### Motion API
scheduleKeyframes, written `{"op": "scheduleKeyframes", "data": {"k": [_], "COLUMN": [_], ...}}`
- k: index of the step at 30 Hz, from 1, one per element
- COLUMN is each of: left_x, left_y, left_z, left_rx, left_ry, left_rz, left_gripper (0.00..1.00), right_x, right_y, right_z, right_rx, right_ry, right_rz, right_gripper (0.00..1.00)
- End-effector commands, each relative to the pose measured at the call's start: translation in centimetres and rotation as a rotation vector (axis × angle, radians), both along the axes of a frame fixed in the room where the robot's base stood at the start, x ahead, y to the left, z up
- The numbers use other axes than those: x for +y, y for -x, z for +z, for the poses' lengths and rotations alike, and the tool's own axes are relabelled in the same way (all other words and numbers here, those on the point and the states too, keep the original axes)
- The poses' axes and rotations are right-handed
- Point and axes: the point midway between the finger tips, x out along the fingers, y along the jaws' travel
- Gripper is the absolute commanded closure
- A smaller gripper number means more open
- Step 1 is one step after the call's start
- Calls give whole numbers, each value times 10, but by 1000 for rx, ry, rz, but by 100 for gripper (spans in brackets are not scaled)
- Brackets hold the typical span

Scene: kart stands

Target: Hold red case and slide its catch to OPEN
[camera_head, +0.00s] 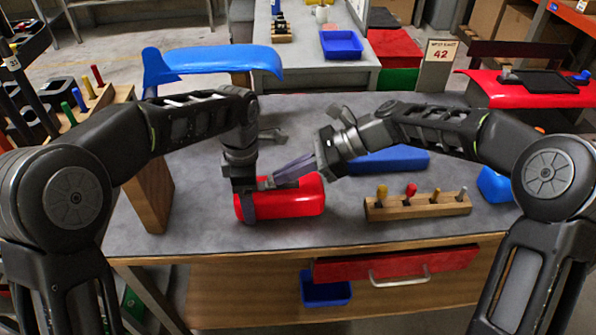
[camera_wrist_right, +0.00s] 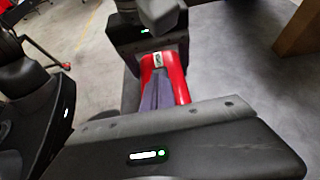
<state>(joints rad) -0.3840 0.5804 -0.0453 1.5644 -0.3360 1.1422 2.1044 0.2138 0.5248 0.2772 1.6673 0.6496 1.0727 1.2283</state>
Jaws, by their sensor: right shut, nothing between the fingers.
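The red case (camera_head: 295,199) lies on the grey bench top, and it also shows in the right wrist view (camera_wrist_right: 180,82). My left gripper (camera_head: 247,203) reaches down over the case's left end, with one finger against its front side; the far finger is hidden. It appears shut on the case. My right gripper (camera_head: 270,183) is shut and empty, its fingertips close over the case's top near the left gripper. In the right wrist view its fingers (camera_wrist_right: 152,95) point along the case towards a small pale label (camera_wrist_right: 158,60). The catch and any contact with it cannot be made out.
A wooden block with several coloured-handled tools (camera_head: 418,206) stands right of the case. A blue case (camera_head: 388,160) lies behind my right gripper. A wooden upright (camera_head: 150,195) stands at left. A red drawer (camera_head: 340,269) and blue bin (camera_head: 326,291) are below the front edge.

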Motion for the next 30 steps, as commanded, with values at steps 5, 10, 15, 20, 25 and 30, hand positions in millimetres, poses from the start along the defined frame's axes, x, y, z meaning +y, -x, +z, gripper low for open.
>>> {"op": "scheduleKeyframes", "data": {"k": [5, 10, 15, 20, 25, 30], "left_x": [-2, -1, -1, -1, 0, 0], "left_y": [0, 0, 0, 0, 0, 0], "left_z": [0, 0, 0, 0, 0, 0], "left_rx": [-1, -1, -1, -1, -1, -1], "left_ry": [3, 2, 2, 2, 2, 1], "left_rz": [-2, -1, 0, 0, 0, 0], "left_gripper": [79, 79, 79, 79, 79, 79], "right_x": [-17, -47, -80, -106, -121, -125], "right_y": [-1, -3, -3, -4, -4, -4], "right_z": [0, 4, 23, 39, 48, 50], "right_rx": [0, -3, -3, -4, -2, -1], "right_ry": [1, 2, 3, 2, 1, 1], "right_rz": [-2, -5, -5, -5, -3, -2], "right_gripper": [100, 100, 100, 100, 100, 100]}}
